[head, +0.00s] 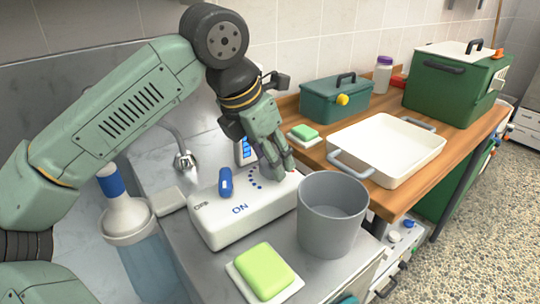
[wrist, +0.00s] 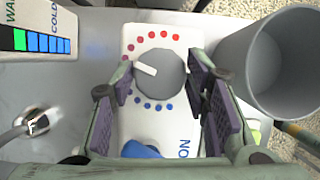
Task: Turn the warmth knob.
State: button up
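The warmth knob (wrist: 160,75) is a round grey dial with a white pointer aimed to the left in the wrist view. Red dots arc along one side of it and blue dots along the other. My gripper (head: 277,170) is low over the box's far right end. In the wrist view my open gripper (wrist: 160,82) has its purple-padded fingers on both sides of the knob; contact is unclear. A WARM/COLD display (wrist: 38,42) shows one green bar and several blue bars.
A blue rocker switch (head: 225,181) stands on the box near the ON and OFF marks. A grey bucket (head: 331,225) stands close to the box. Green soap (head: 264,270) lies in front. A white tray (head: 392,150) and green boxes occupy the wooden counter.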

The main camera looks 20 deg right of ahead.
jog(key=o, duration=0.3)
jog(key=v, duration=1.2)
jog(key=shift+s+d, duration=0.1)
